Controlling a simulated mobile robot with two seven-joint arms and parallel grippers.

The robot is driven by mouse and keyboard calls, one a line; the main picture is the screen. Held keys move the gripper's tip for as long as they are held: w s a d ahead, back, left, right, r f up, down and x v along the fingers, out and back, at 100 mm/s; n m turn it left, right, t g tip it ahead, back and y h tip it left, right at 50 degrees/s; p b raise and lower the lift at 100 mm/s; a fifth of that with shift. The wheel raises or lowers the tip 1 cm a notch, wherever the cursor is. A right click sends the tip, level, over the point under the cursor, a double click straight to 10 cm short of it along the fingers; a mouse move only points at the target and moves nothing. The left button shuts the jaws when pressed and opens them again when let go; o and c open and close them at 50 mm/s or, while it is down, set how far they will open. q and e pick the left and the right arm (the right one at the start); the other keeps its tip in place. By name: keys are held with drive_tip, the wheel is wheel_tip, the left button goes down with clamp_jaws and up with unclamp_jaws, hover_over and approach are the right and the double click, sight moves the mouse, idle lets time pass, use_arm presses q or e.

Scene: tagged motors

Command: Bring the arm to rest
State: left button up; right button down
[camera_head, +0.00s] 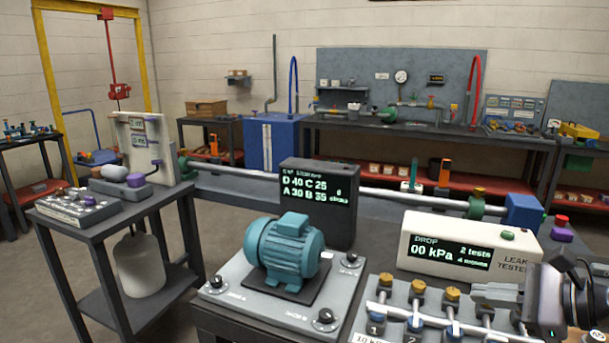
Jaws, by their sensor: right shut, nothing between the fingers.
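My right gripper (480,293) comes in at the lower right, its grey fingers pointing left. It is shut with nothing held between the fingers. It is in front of the leak tester (452,247), a cream box with a dark green-lit display, and above the right part of the valve manifold (423,318). I cannot tell whether the fingers touch anything below them. A teal motor (286,250) sits on a dark pad on a pale grey plate (225,292), left of the gripper. My left gripper is not in view.
A black display box (318,204) stands behind the motor. A pipe (400,197) runs across behind it to a blue block (523,212). A side table (95,212) with instruments stands at the left. Workbenches line the back wall. Open floor shows at the left.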

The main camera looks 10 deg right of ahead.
drive_tip(key=s+a+f+m+t+h, duration=0.25)
drive_tip(key=f+m, duration=0.65)
drive_tip(key=m, duration=0.5)
drive_tip(key=s+a+f+m+t+h, duration=0.1)
drive_tip(key=s+f+m+t+h, duration=0.15)
drive_tip(key=f+m, duration=0.9)
use_arm(q)
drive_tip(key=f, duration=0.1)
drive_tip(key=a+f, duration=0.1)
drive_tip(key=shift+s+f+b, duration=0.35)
drive_tip(key=shift+b, duration=0.05)
use_arm(e)
drive_tip(key=s+a+f+m+g, duration=0.2)
drive_tip(key=s+a+f+m, duration=0.3)
drive_tip(key=m, duration=0.6)
drive_tip(key=s+a+f+m+g+h, duration=0.1)
drive_tip(key=s+a+f+m+g, duration=0.2)
drive_tip(key=m, duration=0.8)
drive_tip(key=s+a+f, duration=0.2)
drive_tip(key=s+a, duration=0.1)
drive_tip(key=s, duration=0.1)
drive_tip(key=shift+a+f, duration=0.2)
drive_tip(key=shift+f, duration=0.2)
